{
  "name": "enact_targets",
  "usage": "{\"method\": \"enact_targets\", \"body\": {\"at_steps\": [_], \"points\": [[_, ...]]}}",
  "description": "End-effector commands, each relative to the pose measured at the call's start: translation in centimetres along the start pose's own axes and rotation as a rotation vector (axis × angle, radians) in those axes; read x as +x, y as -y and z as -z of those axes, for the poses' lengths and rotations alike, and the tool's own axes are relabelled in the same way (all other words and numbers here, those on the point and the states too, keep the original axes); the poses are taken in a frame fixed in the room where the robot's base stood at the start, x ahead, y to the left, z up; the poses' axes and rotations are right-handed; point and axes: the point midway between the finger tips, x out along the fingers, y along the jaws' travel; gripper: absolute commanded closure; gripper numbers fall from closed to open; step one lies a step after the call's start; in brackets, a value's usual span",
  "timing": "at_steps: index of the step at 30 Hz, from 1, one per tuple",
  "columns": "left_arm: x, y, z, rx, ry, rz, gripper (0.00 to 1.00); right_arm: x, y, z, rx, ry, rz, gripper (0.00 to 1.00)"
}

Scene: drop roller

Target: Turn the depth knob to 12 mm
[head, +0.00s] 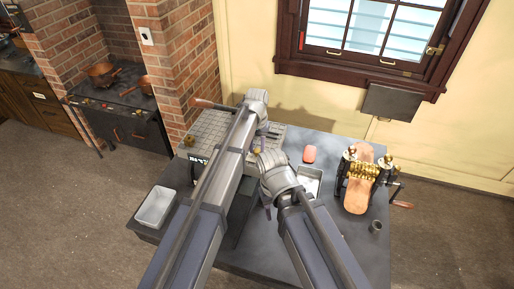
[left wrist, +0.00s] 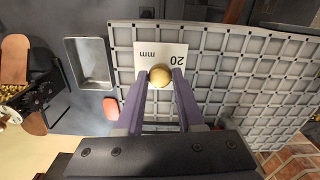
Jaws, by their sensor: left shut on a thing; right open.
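The depth knob is a round brass ball, seen in the left wrist view (left wrist: 160,75) beside a white card (left wrist: 150,55) that reads "20 mm" upside down. My left gripper (left wrist: 160,84) is shut on the knob, one purple finger on each side. In the head view my left gripper (head: 262,132) is over the right part of the grey gridded plate (head: 212,128), and its arm hides much of that plate. My right gripper (head: 267,208) is open and empty, lower down over the table; its fingers are partly hidden by its own wrist.
A brass roller machine (head: 362,172) with an orange-brown board stands at the right of the dark table (head: 262,258). A pink block (head: 309,154), a metal tray (head: 317,174) and a small cup (head: 376,227) are nearby. Another tray (head: 155,207) sits at the left edge.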

Motion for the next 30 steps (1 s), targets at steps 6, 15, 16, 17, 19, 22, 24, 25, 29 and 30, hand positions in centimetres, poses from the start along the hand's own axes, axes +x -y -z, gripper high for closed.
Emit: {"method": "enact_targets", "body": {"at_steps": [6,15,16,17,19,22,24,25,29,30], "points": [[0.02,-0.01,-0.05,0.204,0.001,0.0,1.0,0.02,0.0,0.0,0.0,0.0,0.0,0.5],[0.02,-0.01,-0.06,0.487,0.001,0.0,1.0,0.02,0.0,0.0,0.0,0.0,0.0,0.5],[0.02,-0.01,-0.06,0.514,0.001,0.0,1.0,0.02,0.0,0.0,0.0,0.0,0.0,0.5],[0.02,-0.01,-0.06,0.541,0.001,0.0,1.0,0.02,0.0,0.0,0.0,0.0,0.0,0.5],[0.02,-0.01,-0.06,0.6,0.001,0.0,1.0,0.02,0.0,0.0,0.0,0.0,0.0,0.5],[0.02,-0.01,-0.06,0.678,0.001,0.0,1.0,0.02,0.0,0.0,0.0,0.0,0.0,0.5],[0.02,-0.01,-0.07,0.728,0.001,0.0,1.0,0.02,0.0,0.0,0.0,0.0,0.0,0.5],[0.02,-0.01,-0.07,0.747,0.001,0.0,1.0,0.02,0.0,0.0,0.0,0.0,0.0,0.5],[0.02,-0.02,-0.07,0.821,0.001,0.0,1.0,0.02,0.0,0.0,0.0,0.0,0.0,0.5],[0.02,-0.02,-0.07,0.839,0.001,0.0,1.0,0.02,0.0,0.0,0.0,0.0,0.0,0.5]]}}
